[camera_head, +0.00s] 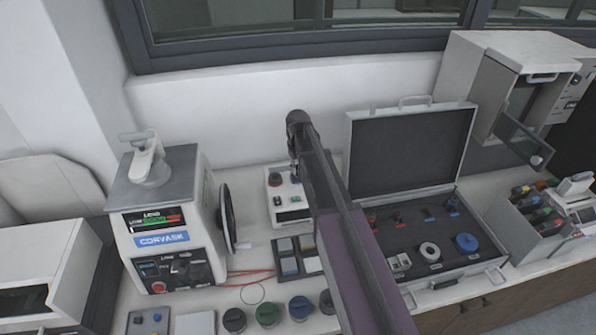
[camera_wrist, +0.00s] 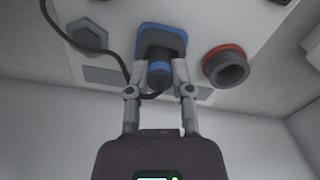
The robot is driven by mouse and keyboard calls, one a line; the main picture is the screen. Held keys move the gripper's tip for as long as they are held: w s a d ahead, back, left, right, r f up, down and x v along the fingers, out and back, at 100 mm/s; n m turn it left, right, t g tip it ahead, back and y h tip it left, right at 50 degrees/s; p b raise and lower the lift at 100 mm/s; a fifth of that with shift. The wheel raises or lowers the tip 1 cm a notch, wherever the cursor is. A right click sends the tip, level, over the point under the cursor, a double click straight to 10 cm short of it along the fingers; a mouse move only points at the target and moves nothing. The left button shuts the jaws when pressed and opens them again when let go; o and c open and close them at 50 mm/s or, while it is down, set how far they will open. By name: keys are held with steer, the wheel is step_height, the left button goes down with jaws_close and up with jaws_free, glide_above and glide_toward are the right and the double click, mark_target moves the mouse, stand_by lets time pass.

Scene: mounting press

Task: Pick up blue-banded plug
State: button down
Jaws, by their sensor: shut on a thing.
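The blue-banded plug (camera_wrist: 158,76) is dark, with a blue band around its body. It sits at a blue square socket (camera_wrist: 163,36) on a pale panel in the wrist view. I cannot tell how deep it is in the socket. A black cable (camera_wrist: 112,52) runs from the plug to the upper left. My gripper (camera_wrist: 158,70) is shut on the plug, one finger on each side. In the head view my arm stands over a small white unit (camera_head: 291,214), and the gripper and plug are not clearly seen there.
A red-ringed round port (camera_wrist: 226,66) and a grey hexagonal fitting (camera_wrist: 88,36) flank the socket. In the head view a press labelled CORVASK (camera_head: 165,215) stands left. An open case (camera_head: 408,150) with several parts stands right. A cabinet (camera_head: 510,80) has its door open.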

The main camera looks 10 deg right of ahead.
steer(key=shift+r, duration=0.1)
step_height(320, 180, up, 3)
steer(key=p, duration=0.3)
steer(key=shift+r, duration=0.1)
steer(key=s+a+r+p, duration=0.1)
steer(key=s+p, duration=0.1)
steer(key=s, duration=1.4)
steer(key=shift+r, duration=0.3)
steer(key=shift+f, duration=0.1)
step_height(320, 180, down, 2)
steer(key=shift+f+b, duration=0.15)
steer(key=shift+b, duration=1.1)
steer(key=shift+s, duration=0.1)
